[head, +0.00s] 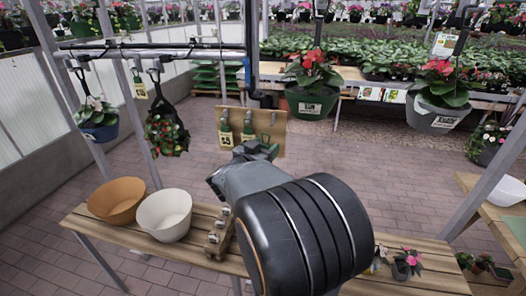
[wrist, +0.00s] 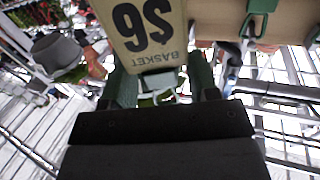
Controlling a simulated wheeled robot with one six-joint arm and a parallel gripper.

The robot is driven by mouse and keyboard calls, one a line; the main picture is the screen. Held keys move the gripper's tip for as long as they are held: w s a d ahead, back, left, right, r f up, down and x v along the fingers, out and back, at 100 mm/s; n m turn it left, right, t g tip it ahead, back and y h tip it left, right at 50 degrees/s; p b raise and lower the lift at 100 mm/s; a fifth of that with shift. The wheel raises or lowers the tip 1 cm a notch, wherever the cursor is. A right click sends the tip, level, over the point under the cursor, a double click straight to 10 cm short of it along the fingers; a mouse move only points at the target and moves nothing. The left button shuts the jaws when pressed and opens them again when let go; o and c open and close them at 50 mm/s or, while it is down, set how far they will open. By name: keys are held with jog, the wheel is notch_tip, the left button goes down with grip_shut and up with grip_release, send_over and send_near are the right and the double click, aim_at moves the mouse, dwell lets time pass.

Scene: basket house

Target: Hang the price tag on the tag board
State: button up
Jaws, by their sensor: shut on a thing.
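The tag board (head: 268,128) is a light wooden panel near the middle of the head view. A green holder with a price tag (head: 226,139) reading 15 hangs on its left part, with another green piece (head: 248,124) beside it. My gripper (head: 262,148) is in front of the board's lower part. In the wrist view, a cream price tag (wrist: 140,25) reading "$6 BASKET" appears upside down, its near end between my green fingers. The board (wrist: 215,18) shows just beyond it, with a green hook (wrist: 258,20). I cannot tell whether tag and board touch. The head view hides the held tag.
The slatted table (head: 190,250) carries an orange bowl (head: 116,200), a white bowl (head: 165,215) and a wooden block with metal clips (head: 218,232). Hanging flower baskets (head: 312,100) flank the board. A metal rail (head: 150,52) runs at upper left.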

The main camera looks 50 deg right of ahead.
jog(key=b, duration=0.2)
send_near(276, 128)
jog(key=shift+s+d+r, duration=0.1)
jog(key=shift+s+d, duration=0.1)
jog(key=shift+d, duration=0.6)
jog(key=shift+s+d+r, duration=0.1)
jog(key=shift+s+d, duration=0.15)
jog(key=shift+d, duration=0.6)
jog(key=shift+w+d+p, duration=0.15)
jog(key=shift+p, duration=0.25)
jog(key=shift+w+d, duration=0.6)
jog(key=shift+d, duration=0.35)
jog(key=shift+d+p, duration=0.1)
jog(key=shift+p, duration=0.2)
jog(key=shift+w+d, duration=0.2)
jog(key=shift+d, duration=0.05)
jog(key=shift+w+d+f, duration=0.1)
jog(key=shift+f, duration=0.2)
